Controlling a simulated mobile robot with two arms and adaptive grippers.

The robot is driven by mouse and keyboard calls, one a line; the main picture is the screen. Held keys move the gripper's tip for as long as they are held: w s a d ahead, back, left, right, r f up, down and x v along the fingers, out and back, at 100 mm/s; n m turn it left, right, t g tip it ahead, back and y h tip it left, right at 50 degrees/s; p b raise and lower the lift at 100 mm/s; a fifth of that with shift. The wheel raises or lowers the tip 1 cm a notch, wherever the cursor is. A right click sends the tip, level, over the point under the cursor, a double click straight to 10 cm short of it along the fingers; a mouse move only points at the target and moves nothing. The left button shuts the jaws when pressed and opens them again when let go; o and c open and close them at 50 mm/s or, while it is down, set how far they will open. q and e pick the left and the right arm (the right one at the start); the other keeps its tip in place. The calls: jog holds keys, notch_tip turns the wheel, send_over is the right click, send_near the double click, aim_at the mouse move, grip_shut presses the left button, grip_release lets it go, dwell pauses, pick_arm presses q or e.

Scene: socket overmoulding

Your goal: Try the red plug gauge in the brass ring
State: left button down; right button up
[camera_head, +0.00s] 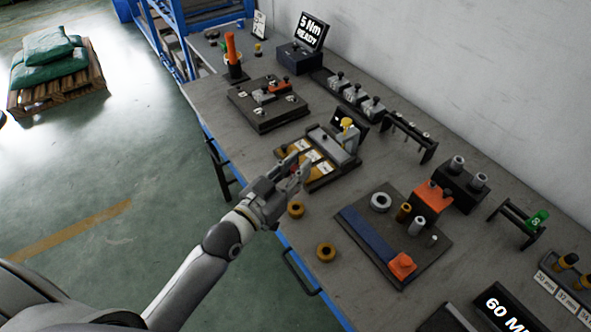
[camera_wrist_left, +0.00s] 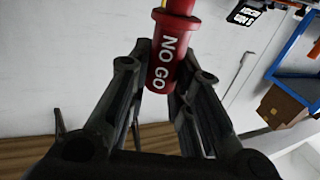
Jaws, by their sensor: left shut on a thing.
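In the left wrist view, the red plug gauge (camera_wrist_left: 164,62), marked NO GO, sits between the fingers of my left gripper (camera_wrist_left: 163,75), which is shut on it. In the head view my left gripper (camera_head: 298,172) is over the front part of the bench; I cannot make out the gauge there. My right gripper is not in view.
A dark tray (camera_head: 330,178) with yellow pieces lies just beyond the gripper. A dark board (camera_head: 375,240) with a grey ring, cylinders and an orange block lies to the right. A green gauge (camera_head: 537,218) is on a rack. Bare bench lies around the rings.

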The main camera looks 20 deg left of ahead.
pick_arm(q)
jog(key=shift+r+p, duration=0.1)
jog(key=shift+p, duration=0.25)
jog(key=shift+f+b, duration=0.95)
jog(key=shift+f, duration=0.5)
jog(key=shift+f+b, duration=1.1)
jog(key=shift+f, duration=0.65)
jog(key=shift+p, duration=0.75)
jog(key=shift+f+b, duration=0.35)
jog(key=shift+f, duration=0.2)
dwell(0.4)
jog(key=shift+r, duration=0.1)
jog(key=shift+r+p, duration=0.35)
jog(key=shift+p, duration=0.25)
